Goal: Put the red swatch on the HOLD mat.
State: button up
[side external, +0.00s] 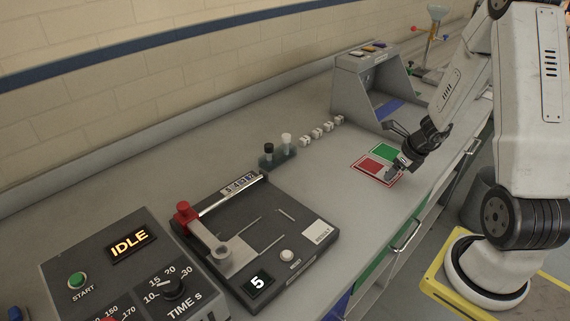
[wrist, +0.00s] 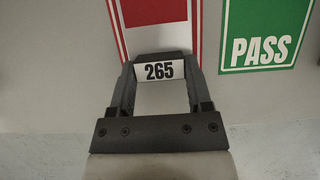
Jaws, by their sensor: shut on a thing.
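My gripper (wrist: 160,72) is shut on a small piece with a white label reading 265 (wrist: 158,70). In the side external view my gripper (side external: 391,174) is low at the near right part of a red-and-white mat (side external: 372,165). In the wrist view the mat's red field and white border (wrist: 114,22) lie just beyond the fingertips. No word HOLD is readable. I cannot tell the held piece's cloth colour, or whether it touches the mat.
A green PASS mat (wrist: 264,38) lies beside the red one. A grey booth (side external: 352,90) stands behind. Bare bench lies in front of the mats.

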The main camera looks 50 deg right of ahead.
jog(key=o, duration=1.3)
jog(key=shift+r, duration=0.1)
jog(key=shift+v, duration=3.8)
jog(key=shift+a, duration=0.1)
jog(key=a+r+m, duration=0.1)
jog(key=a+m, duration=0.7)
jog(key=m, duration=0.4)
jog(key=w+a+m+g, duration=0.1)
jog(key=a+m, duration=0.7)
jog(key=m, duration=0.4)
jog(key=w+a+r+m, duration=0.1)
jog(key=a+m, duration=0.8)
jog(key=m, duration=0.3)
jog(key=shift+w+r+g, duration=0.1)
jog(key=shift+r+g, duration=0.2)
jog(key=shift+g, duration=0.1)
